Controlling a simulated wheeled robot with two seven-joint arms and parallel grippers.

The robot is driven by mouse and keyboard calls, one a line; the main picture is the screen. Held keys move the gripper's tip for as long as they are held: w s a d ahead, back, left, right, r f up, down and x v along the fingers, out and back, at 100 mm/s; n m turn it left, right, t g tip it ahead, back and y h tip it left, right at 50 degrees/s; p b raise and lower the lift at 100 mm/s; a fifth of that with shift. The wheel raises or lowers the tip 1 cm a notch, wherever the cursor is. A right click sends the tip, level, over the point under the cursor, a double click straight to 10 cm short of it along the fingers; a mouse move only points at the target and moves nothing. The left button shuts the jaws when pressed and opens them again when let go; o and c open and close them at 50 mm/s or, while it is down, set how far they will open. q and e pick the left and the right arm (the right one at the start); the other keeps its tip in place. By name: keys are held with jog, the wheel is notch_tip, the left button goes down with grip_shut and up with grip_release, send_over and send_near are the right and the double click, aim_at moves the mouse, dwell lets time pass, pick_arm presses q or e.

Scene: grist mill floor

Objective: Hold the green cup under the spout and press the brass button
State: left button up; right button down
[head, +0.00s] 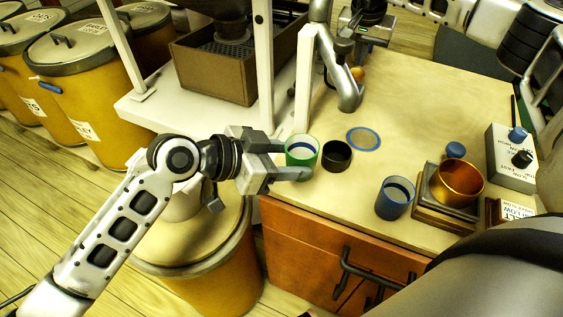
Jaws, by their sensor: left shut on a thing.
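The green cup (301,158) stands upright at the left edge of the table, between the fingers of my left gripper (286,160), which is shut on it. The silver spout (346,92) curves down behind and to the right of the cup; the cup is apart from it. A small brass-coloured knob (358,74), perhaps the brass button, shows partly behind the spout. My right gripper (361,40) is above and beyond that knob, near the top; whether its fingers are open is unclear.
A black cup (337,156) stands just right of the green cup. A blue cup (394,199), a brass bowl (458,183) and a control box (510,160) are at right. A white post (304,80) rises behind the green cup.

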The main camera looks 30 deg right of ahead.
aim_at(357, 71)
pick_arm(q)
jog(key=shift+w+d, duration=0.35)
jog(key=shift+d, duration=1.35)
jog(key=shift+w+d, duration=0.35)
jog(key=shift+d, duration=1.3)
jog(key=shift+w+d, duration=0.35)
jog(key=shift+d, duration=1.35)
pick_arm(e)
jog(key=shift+f, duration=0.1)
jog(key=shift+f, duration=1.55)
jog(key=shift+r, duration=1.5)
